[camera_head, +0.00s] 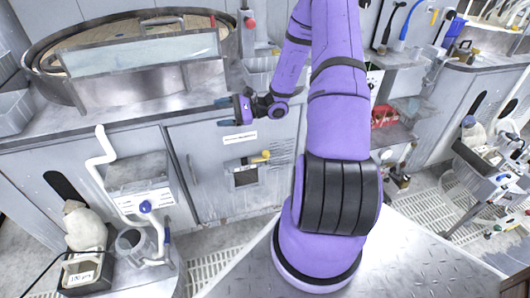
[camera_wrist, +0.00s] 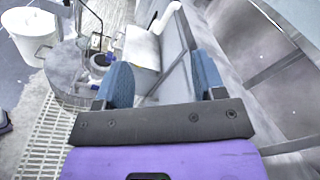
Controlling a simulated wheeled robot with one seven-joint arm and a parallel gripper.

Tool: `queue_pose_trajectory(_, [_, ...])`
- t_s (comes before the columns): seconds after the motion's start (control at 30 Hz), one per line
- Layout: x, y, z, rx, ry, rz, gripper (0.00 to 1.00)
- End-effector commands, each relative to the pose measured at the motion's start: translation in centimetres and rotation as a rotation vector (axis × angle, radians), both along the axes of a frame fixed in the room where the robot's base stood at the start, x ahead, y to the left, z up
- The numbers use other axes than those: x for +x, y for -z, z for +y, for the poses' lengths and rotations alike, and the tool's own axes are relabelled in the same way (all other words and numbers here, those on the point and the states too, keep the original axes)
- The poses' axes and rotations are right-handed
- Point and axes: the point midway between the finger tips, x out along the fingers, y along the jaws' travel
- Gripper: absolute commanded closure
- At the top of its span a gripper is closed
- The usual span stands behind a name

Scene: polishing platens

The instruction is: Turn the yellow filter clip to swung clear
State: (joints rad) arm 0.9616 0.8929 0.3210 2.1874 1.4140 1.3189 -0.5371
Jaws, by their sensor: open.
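The yellow filter clip (camera_head: 262,157) is small and sits at the upper right of a dark rectangular opening (camera_head: 245,176) in the grey cabinet front, below a white label. My gripper (camera_head: 224,112) is above and to the left of the clip, in front of the worktop edge, and apart from the clip. Its two blue fingers are spread and empty. In the wrist view my gripper (camera_wrist: 162,82) also shows its blue fingers apart with nothing between them. The clip does not show in the wrist view.
A large round platen basin (camera_head: 60,85) with a clear guard is on the worktop at left. A small stand (camera_head: 140,285) with a white crank and bottle is at lower left. A trolley (camera_head: 490,175) stands at right. Grated floor (camera_head: 215,265) lies below the cabinet.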

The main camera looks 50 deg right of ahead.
Motion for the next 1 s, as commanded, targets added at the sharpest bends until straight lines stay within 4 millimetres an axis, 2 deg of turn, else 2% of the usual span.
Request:
queue_pose_trajectory(0.03, [0.1,1.5,-1.2,0.05,0.063,0.003,0.37])
queue_pose_trajectory(0.3, [0.0,9.1,-7.1,0.275,0.418,0.005,0.37])
queue_pose_trajectory(0.6, [-2.6,18.6,-12.6,0.489,0.848,0.024,0.37])
queue_pose_trajectory(0.8, [-5.4,25.3,-14.7,0.608,1.137,0.061,0.37])
queue_pose_trajectory(1.0, [-7.8,30.1,-15.3,0.684,1.35,0.1,0.37])
